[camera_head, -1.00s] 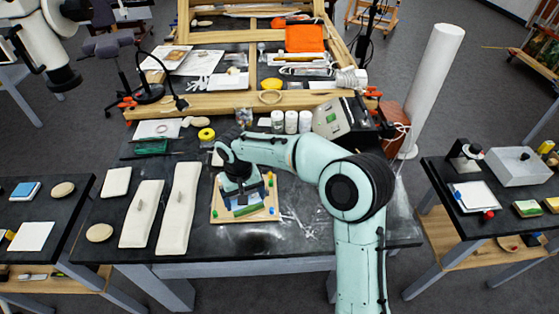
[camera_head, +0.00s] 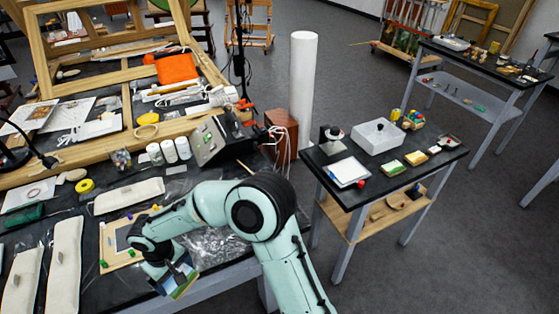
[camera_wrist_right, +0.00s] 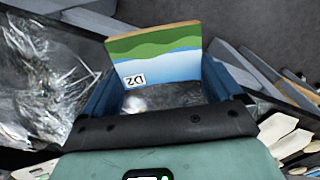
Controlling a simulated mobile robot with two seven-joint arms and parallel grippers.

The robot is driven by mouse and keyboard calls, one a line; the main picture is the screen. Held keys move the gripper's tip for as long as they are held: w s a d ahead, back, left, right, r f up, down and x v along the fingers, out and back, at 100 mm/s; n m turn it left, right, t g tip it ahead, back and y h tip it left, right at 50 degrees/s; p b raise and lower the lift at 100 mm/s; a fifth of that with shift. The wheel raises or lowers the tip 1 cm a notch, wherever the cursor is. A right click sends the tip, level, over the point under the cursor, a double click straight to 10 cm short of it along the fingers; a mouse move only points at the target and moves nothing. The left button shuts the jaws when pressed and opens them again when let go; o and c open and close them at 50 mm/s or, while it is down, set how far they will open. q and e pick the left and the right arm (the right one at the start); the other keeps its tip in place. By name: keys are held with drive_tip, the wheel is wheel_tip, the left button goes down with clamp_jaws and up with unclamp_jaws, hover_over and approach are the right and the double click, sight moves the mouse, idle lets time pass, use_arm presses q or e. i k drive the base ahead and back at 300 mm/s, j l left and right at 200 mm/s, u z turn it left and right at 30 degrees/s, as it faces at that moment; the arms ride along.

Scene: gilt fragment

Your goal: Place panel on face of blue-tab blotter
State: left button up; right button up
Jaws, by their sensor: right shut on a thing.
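The panel (camera_head: 187,288) is a small thin board painted green, white and blue, with a "D2" label. It also shows in the right wrist view (camera_wrist_right: 158,55), standing between the blue fingers. My right gripper (camera_head: 177,276) is shut on it and holds it tilted near the front edge of the work table. A white flat pad (camera_head: 347,172) lies on the right-hand table with a red knob beside it. My left gripper is not in view.
A wooden board with coloured pegs (camera_head: 112,252) lies partly behind my right arm. Long pale cushions (camera_head: 65,265) lie at left. The side table (camera_head: 330,205) also carries a white box (camera_head: 378,136) and sponges (camera_head: 391,168). A gap of floor separates the tables.

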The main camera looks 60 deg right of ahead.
sight(347, 170)
drive_tip(key=k+l, duration=0.5)
drive_tip(key=l, duration=0.25)
drive_tip(key=k+l, duration=0.15)
drive_tip(key=l, duration=0.2)
drive_tip(key=k+l, duration=0.1)
drive_tip(key=l, duration=0.25)
drive_tip(key=k+l, duration=0.15)
drive_tip(key=l, duration=0.15)
drive_tip(key=k+l, duration=0.1)
drive_tip(key=l, duration=0.25)
drive_tip(key=k+l, duration=0.15)
drive_tip(key=l, duration=0.2)
